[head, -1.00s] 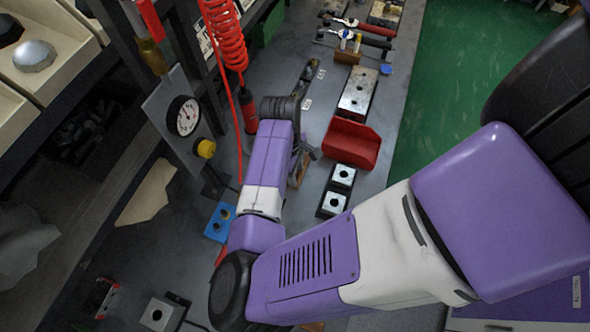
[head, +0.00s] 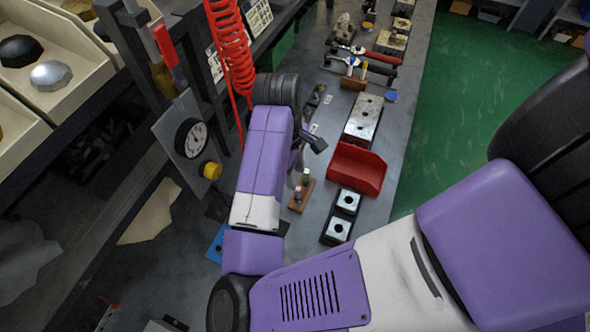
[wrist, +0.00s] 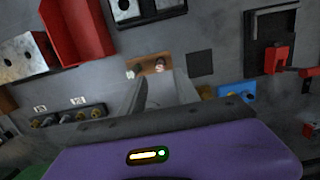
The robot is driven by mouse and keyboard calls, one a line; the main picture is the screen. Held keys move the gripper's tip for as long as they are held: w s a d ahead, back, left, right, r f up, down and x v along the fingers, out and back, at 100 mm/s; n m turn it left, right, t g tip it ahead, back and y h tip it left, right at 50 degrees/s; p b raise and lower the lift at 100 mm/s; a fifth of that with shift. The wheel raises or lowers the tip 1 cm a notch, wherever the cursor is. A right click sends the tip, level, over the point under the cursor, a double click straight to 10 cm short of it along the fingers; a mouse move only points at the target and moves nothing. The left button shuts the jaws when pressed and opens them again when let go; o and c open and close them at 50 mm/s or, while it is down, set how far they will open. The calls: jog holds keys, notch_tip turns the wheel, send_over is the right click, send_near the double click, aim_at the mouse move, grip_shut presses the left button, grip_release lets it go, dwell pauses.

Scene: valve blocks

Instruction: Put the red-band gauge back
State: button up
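A small wooden stand (head: 300,196) lies on the bench, left of the black block with two silver squares. Two small upright gauges show at it, one pale (head: 306,176) and one with a reddish part (head: 298,191), probably the red-band gauge. In the wrist view the stand (wrist: 146,69) is just beyond my fingertips, with the reddish gauge (wrist: 160,63) and a pale one (wrist: 130,74). My gripper (wrist: 160,80) looks open, its fingers apart with nothing seen between them. In the head view my gripper (head: 312,142) is partly hidden by my wrist.
A red bin (head: 357,169) and the black block (head: 341,216) are right of the stand. A blue block (wrist: 236,93) and a dark square (wrist: 200,63) lie nearby. A gauge panel (head: 187,141) and red coiled hose (head: 231,50) stand left of my arm.

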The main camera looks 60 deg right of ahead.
jog(key=w+a+f+t+h, duration=0.25)
jog(key=w+a+t, duration=0.2)
jog(key=a, duration=0.85)
jog(key=s+a+f+m+t, duration=0.1)
jog(key=s+a+t, duration=0.3)
jog(key=a, duration=0.6)
jog(key=s+r+t, duration=0.3)
jog(key=s+r, duration=0.1)
jog(key=s, duration=0.6)
jog(key=s+d+r+t+y, duration=0.2)
jog(key=d+r+t, duration=0.3)
jog(key=r, duration=0.6)
jog(key=shift+s+d+r+n, duration=0.3)
jog(key=shift+s+d, duration=0.25)
jog(key=shift+s, duration=0.2)
jog(key=shift+f+y, duration=0.2)
jog(key=shift+y, duration=0.05)
